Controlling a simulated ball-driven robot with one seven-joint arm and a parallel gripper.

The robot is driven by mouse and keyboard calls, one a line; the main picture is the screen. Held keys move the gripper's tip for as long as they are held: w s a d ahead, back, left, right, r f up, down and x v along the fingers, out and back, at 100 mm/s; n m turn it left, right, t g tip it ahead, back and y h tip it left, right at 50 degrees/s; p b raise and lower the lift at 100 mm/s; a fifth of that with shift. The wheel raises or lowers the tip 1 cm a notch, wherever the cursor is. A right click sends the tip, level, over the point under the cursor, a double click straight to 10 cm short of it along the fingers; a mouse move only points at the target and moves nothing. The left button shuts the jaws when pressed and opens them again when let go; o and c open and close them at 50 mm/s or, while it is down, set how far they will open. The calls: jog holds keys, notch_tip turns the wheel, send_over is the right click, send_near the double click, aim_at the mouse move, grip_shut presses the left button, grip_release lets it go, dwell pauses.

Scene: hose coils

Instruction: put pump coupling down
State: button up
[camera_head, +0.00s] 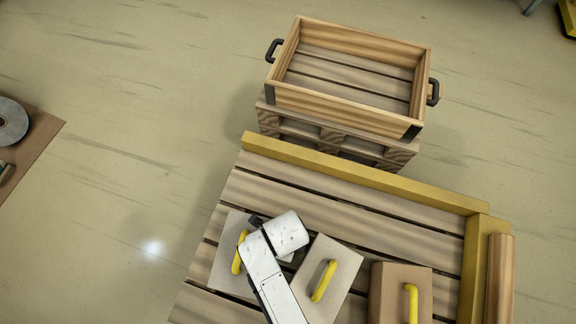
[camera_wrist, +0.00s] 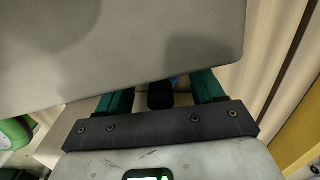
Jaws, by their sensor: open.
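Nothing in view can be told for sure as the pump coupling. A light grey block with a yellow handle (camera_head: 238,254) lies on the slatted deck (camera_head: 330,215), partly covered by my arm. My gripper (camera_wrist: 165,98) is beside this block or over its edge; I cannot tell which. In the wrist view its green fingers stand apart, and a large grey surface (camera_wrist: 110,50) hides their tips. A small dark part shows between the fingers; I cannot tell if it is a separate thing. In the head view the arm hides most of the gripper.
A grey-beige block (camera_head: 336,262) and a brown block (camera_head: 388,293), both with yellow handles, lie to the right. A yellow rail (camera_head: 350,170) edges the deck. Beyond it, an empty wooden crate (camera_head: 350,107) with black handles stands on a pallet (camera_head: 325,135).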

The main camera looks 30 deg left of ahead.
grip_shut()
dwell(0.7)
jog(key=shift+r, duration=0.1)
